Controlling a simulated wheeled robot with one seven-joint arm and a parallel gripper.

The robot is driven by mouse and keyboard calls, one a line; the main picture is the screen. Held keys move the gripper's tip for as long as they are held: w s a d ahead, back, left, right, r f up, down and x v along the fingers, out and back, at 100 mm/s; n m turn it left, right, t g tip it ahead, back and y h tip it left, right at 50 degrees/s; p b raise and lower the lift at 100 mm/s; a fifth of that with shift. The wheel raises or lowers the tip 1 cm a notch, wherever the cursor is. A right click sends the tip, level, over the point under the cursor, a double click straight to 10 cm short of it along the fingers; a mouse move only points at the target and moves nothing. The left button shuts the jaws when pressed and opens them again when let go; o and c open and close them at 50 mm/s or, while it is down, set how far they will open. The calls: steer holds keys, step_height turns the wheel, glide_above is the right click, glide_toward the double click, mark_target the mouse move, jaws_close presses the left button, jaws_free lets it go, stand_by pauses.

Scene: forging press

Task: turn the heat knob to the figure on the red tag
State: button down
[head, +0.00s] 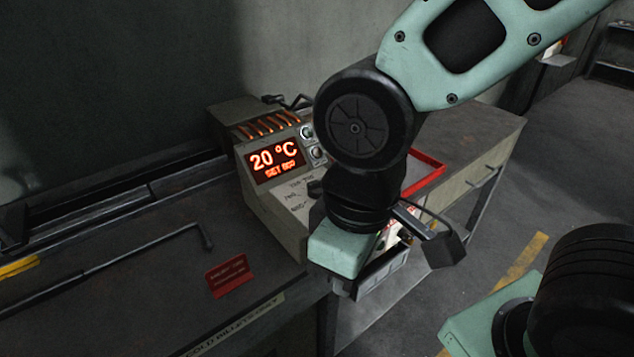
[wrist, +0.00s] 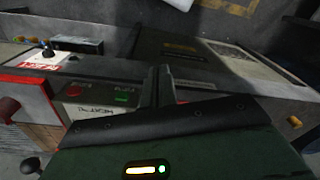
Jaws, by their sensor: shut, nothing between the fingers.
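The heater box (head: 262,207) stands on the dark bench, with a lit display (head: 276,161) reading 20 °C and a smaller, blurred SET line below. Two small round fittings (head: 311,142) sit right of the display. A dark knob-like part (head: 315,188) shows lower down, beside my arm; I cannot tell which is the heat knob. The red tag (head: 228,275) stands on the bench in front of the box, its figure too small to read. My gripper (wrist: 156,74) is shut and empty. In the head view it is right of the box, its fingers mostly hidden by my wrist.
A red-edged tray (head: 428,174) lies on the grey side bench (head: 480,133) behind my arm. A long bent bar (head: 125,262) lies on the dark bench at left. A panel with red and green buttons (wrist: 98,98) shows left of the fingers in the wrist view.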

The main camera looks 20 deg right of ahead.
steer(key=c, duration=1.9)
jaws_free()
steer(key=o, duration=0.4)
steer(key=shift+w+r+p, duration=0.25)
steer(key=shift+r+p, duration=0.1)
step_height(320, 180, up, 11)
steer(key=m+g+y+p, duration=0.1)
steer(key=m+y+p, duration=0.2)
steer(key=m+p, duration=1.25)
glide_above(318, 180)
steer(key=s+b, duration=0.1)
steer(key=s, duration=0.4)
steer(key=m, duration=0.2)
steer(key=w+d+r+m+y+p, duration=0.1)
steer(key=w+d+m+p, duration=0.3)
steer(key=w+d+m, duration=0.25)
steer(key=shift+m+t, duration=0.3)
steer(key=p+x, duration=0.1)
steer(key=x, duration=0.4)
steer(key=p+x, duration=0.1)
steer(key=x, duration=0.5)
steer(key=p+x, duration=0.1)
steer(key=x, duration=0.4)
steer(key=shift+s+d+f+p, duration=0.3)
steer(key=shift+s+f, duration=0.05)
steer(key=shift+s, duration=0.1)
